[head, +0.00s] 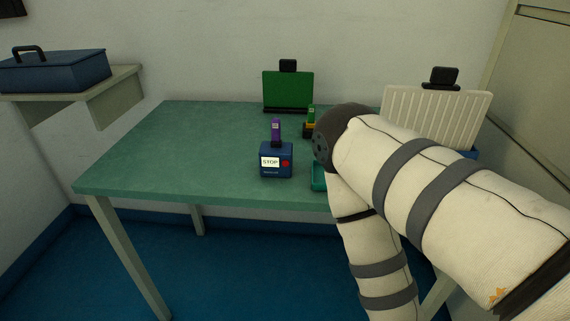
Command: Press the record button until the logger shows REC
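The logger (277,159) is a small dark blue box on the green table, left of my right arm. Its white display reads STOP. A round red button (286,163) sits on its front face, right of the display. A purple piece (276,131) stands upright at the top of the logger. My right arm comes in from the right and bends downward at the table's front. Its gripper is out of the picture. My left arm and gripper are not in view.
The green table (160,150) has free room on its left. A green board (288,90) and a white ribbed panel (430,112) stand at the back. A yellow-green piece (310,119) and a teal tray (318,178) are partly behind my arm. A blue toolbox (55,72) sits on the left shelf.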

